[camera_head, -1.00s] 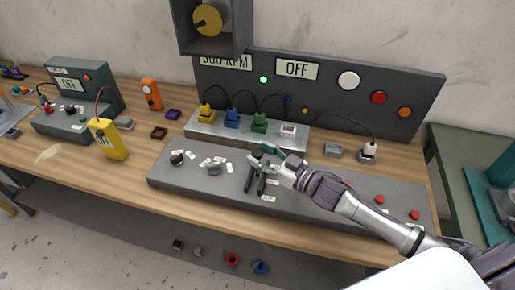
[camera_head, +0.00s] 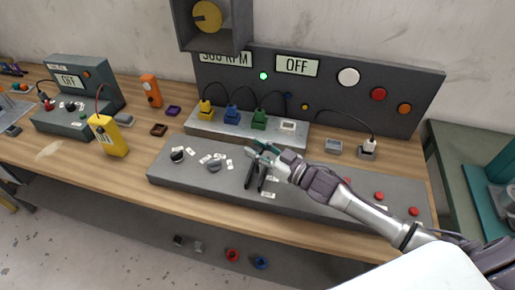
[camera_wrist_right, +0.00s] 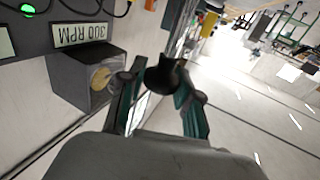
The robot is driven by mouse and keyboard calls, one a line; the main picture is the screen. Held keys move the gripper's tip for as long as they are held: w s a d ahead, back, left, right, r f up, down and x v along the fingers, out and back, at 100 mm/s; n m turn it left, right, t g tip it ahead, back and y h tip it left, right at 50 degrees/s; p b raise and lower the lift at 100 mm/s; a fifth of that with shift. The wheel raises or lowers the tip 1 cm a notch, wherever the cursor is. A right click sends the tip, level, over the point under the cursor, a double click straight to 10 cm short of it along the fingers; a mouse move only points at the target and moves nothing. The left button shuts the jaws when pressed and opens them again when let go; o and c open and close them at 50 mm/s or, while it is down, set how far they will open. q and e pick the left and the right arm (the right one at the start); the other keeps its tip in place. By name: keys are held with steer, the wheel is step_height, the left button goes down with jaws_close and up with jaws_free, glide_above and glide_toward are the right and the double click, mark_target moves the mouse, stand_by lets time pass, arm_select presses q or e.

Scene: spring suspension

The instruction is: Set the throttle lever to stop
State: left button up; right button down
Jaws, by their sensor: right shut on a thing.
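The throttle lever shows as a dark round knob (camera_wrist_right: 165,75) between my fingers in the right wrist view. My right gripper (camera_head: 260,151) is shut on this knob above the grey control panel (camera_head: 330,198); the fingers also show in the wrist view (camera_wrist_right: 158,88). In the head view the fingers hide the knob. Two dark strips (camera_head: 250,174) run on the panel just below the gripper, with small white labels beside them that are too small to read. My left gripper is not in view.
Behind stands a dark board with displays reading 300 RPM (camera_head: 226,59) and OFF (camera_head: 297,67), and a lit green lamp (camera_head: 263,76). A tray with coloured plugs (camera_head: 205,126) stands close behind my gripper. Knobs (camera_head: 214,165) are to its left, red buttons (camera_head: 379,196) to its right.

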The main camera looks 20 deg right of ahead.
steer(key=shift+s+a+f+n+t+y+b, duration=0.3)
steer(key=shift+s+a+n+b, duration=0.2)
steer(key=shift+s+n+b, duration=0.45)
steer(key=shift+s+a+f+n+t+y+b, duration=0.15)
steer(key=shift+s+a+f+n+y+b, duration=0.3)
steer(key=shift+n+b, duration=0.8)
steer(key=shift+s+a+f+n+t+y+b, duration=0.1)
steer(key=shift+s+a+n+t+y+b, duration=0.15)
steer(key=shift+s+a+n+b, duration=0.5)
steer(key=shift+s+d+n+b, duration=0.15)
steer(key=shift+n+b, duration=0.2)
steer(key=c, duration=0.8)
jaws_free()
steer(key=shift+v, duration=3.75)
